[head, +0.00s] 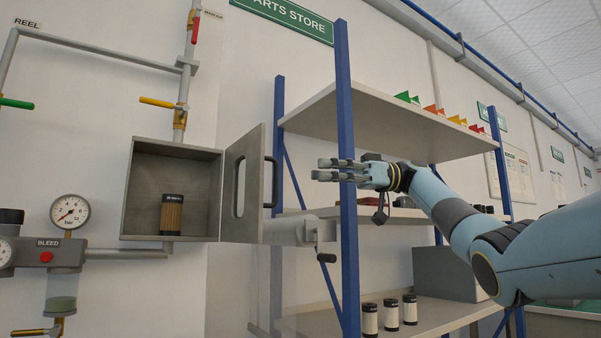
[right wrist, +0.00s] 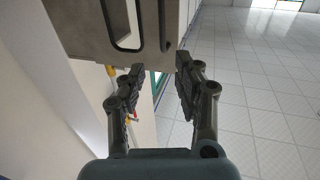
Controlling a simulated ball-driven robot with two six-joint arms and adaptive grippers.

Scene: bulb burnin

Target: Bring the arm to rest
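My right gripper (head: 338,170) is in front of the blue shelf post in the head view, at the end of my pale blue right arm (head: 450,200). In the right wrist view its two fingers (right wrist: 158,80) stand apart with nothing between them. The grey door (head: 253,185) of the wall cabinet stands open to the left of the gripper; its handle also shows in the right wrist view (right wrist: 168,25), just beyond the fingertips. I cannot tell the exact gap. My left gripper is in neither view.
The grey wall cabinet (head: 146,168) holds a brown ribbed cartridge (head: 171,213) with a black cap. The shelf rack (head: 347,250) carries bins and several canisters (head: 391,312). Pipes, a pressure gauge (head: 70,212) and valve handles are at left. Tiled floor (right wrist: 260,80) is open in the right wrist view.

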